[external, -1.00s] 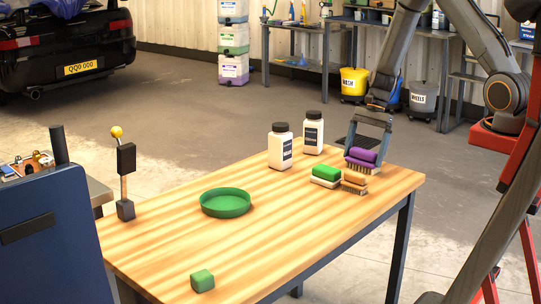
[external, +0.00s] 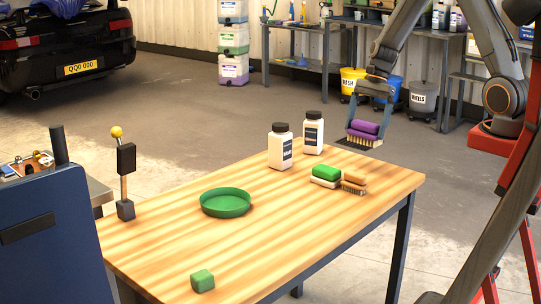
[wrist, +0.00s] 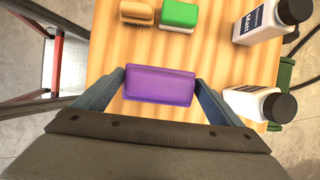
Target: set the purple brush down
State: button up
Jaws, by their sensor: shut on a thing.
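The purple brush (external: 363,132) is held bristles down in my gripper (external: 368,125), which is shut on it. It hangs in the air above the far right edge of the wooden table (external: 270,240). In the wrist view the purple brush (wrist: 160,85) lies between the two fingers of my gripper (wrist: 160,88), its bristles hidden beneath its body.
Near the brush on the table are an orange-brown brush (external: 354,184), a green-and-white sponge (external: 325,176) and two white bottles (external: 281,150) (external: 313,135). A green round dish (external: 226,203), a green block (external: 202,281) and a lever (external: 125,180) stand farther off. The table's front right is clear.

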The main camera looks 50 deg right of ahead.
jog(key=w+a, duration=0.2)
jog(key=a, duration=2.7)
jog(key=s+a, duration=0.3)
jog(key=a, duration=0.6)
jog(key=s+a, duration=0.4)
jog(key=a, duration=0.5)
jog(key=shift+f, duration=4.8)
jog(key=shift+f, duration=0.15)
jog(key=o, duration=0.9)
